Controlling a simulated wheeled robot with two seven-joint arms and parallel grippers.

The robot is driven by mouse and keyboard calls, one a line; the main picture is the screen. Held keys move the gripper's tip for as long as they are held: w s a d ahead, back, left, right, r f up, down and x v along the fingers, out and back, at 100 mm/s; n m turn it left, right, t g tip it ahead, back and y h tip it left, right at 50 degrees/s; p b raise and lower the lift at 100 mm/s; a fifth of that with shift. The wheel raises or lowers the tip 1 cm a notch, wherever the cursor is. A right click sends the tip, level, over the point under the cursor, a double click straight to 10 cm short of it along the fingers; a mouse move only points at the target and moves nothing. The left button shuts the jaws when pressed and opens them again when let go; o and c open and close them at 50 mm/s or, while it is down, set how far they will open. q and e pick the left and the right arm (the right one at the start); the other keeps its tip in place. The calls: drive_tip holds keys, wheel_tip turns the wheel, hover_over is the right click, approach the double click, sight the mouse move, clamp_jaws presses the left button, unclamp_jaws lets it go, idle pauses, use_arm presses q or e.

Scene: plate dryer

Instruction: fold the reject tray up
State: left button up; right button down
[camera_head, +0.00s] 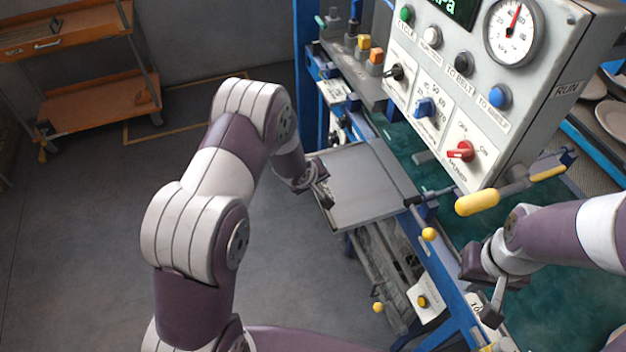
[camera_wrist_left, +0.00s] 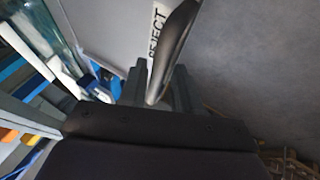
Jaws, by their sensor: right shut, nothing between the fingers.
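The reject tray (camera_head: 370,195) is a flat grey panel standing out from the blue frame of the machine, roughly level. Its REJECT lettering and a dark curved handle (camera_wrist_left: 172,55) show in the left wrist view. My left gripper (camera_head: 325,190) is at the tray's left edge. In the left wrist view its two fingers (camera_wrist_left: 160,90) are apart, with the end of the handle between them; whether they press on it I cannot tell. My right gripper (camera_head: 492,300) is shut and empty, in front of the control panel at the right.
The control panel (camera_head: 440,110) with knobs and a gauge rises behind the tray. A yellow-handled lever (camera_head: 478,203) sticks out above my right gripper. Yellow knobs (camera_head: 429,234) stand near the tray's right side. The floor to the left is clear up to an orange shelf cart (camera_head: 85,95).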

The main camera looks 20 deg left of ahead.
use_arm(q)
drive_tip(key=shift+o, duration=0.4)
drive_tip(key=shift+w+d+r, duration=0.25)
drive_tip(key=shift+w+d, duration=0.1)
drive_tip(key=shift+s+a+f, duration=0.1)
drive_tip(key=shift+s+f, duration=0.05)
drive_tip(key=shift+f, duration=0.05)
drive_tip(key=p+v, duration=0.1)
drive_tip(key=v, duration=1.1)
drive_tip(key=shift+s+r+p, duration=0.25)
drive_tip(key=shift+s+p, duration=0.05)
drive_tip(key=shift+p, duration=0.1)
